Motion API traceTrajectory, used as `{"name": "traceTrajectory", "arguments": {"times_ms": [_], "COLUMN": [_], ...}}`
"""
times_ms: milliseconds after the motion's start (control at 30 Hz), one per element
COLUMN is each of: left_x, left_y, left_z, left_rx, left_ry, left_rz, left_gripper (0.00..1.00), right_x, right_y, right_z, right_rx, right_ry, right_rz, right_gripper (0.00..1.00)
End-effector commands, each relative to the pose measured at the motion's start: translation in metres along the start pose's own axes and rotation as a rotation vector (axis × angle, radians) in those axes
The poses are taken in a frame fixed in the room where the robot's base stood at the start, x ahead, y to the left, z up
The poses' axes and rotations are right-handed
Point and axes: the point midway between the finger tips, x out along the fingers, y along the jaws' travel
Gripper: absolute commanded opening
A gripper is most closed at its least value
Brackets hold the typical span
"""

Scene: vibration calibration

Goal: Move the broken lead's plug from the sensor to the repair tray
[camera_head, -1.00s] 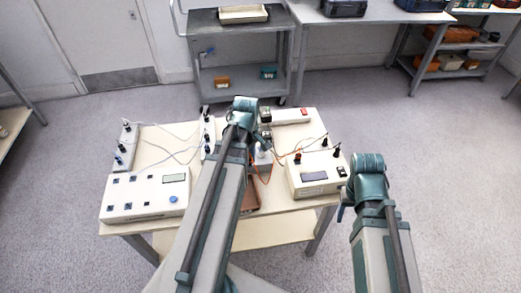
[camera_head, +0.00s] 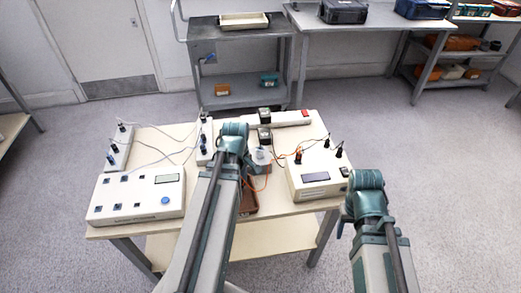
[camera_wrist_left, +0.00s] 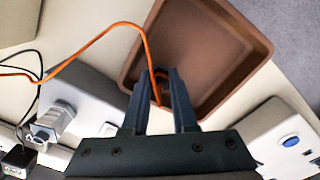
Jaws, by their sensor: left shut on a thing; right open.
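My left gripper (camera_wrist_left: 159,108) is shut on the plug at the end of the orange lead (camera_wrist_left: 100,37); the plug is mostly hidden between the fingers. The fingertips appear over the near part of the brown repair tray (camera_wrist_left: 222,55), but I cannot tell their height. In the head view the left gripper is hidden behind its wrist, and the tray (camera_head: 248,205) shows partly beside the arm. The sensor appears to be the grey cylinder (camera_head: 260,158) to the right of that wrist. My right gripper (camera_head: 342,222) is open, low at the table's right front edge, largely hidden by its wrist.
A white box with a blue button (camera_head: 134,197) fills the table's left front. A white unit with a display (camera_head: 317,178) stands at the right. White socket strips (camera_head: 119,150) with plugs and grey leads are at the back left. A power strip (camera_head: 285,118) lies behind.

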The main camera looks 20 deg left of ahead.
Motion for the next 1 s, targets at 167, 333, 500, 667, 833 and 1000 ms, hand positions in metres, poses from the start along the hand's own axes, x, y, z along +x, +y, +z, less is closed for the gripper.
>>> {"name": "traceTrajectory", "arguments": {"times_ms": [167, 333, 500, 667, 833, 1000], "left_x": [0.0039, 0.0035, 0.0036, 0.0050, 0.0076, 0.0100], "left_y": [-0.0001, -0.0001, -0.0002, -0.0001, -0.0001, -0.0001], "left_z": [-0.0006, -0.0006, -0.0005, -0.0005, -0.0005, -0.0005], "left_rx": [0.001, 0.001, 0.001, 0.001, 0.001, 0.001], "left_ry": [0.000, 0.000, 0.000, 0.000, 0.000, 0.000], "left_rz": [0.000, 0.000, 0.000, 0.000, 0.000, 0.000], "left_gripper": [0.00, 0.00, 0.00, 0.00, 0.00, 0.00], "right_x": [0.0039, 0.0035, 0.0036, 0.0050, 0.0075, 0.0100], "right_y": [-0.0004, -0.0003, -0.0003, -0.0005, -0.0007, -0.0010], "right_z": [-0.0002, -0.0002, -0.0002, -0.0003, -0.0004, -0.0006], "right_rx": [0.000, 0.000, 0.000, 0.000, 0.000, 0.000], "right_ry": [0.000, 0.000, 0.000, 0.000, 0.000, 0.000], "right_rz": [0.000, 0.000, 0.000, 0.000, 0.000, 0.000], "right_gripper": [0.57, 0.57, 0.57, 0.57, 0.57, 0.57]}}
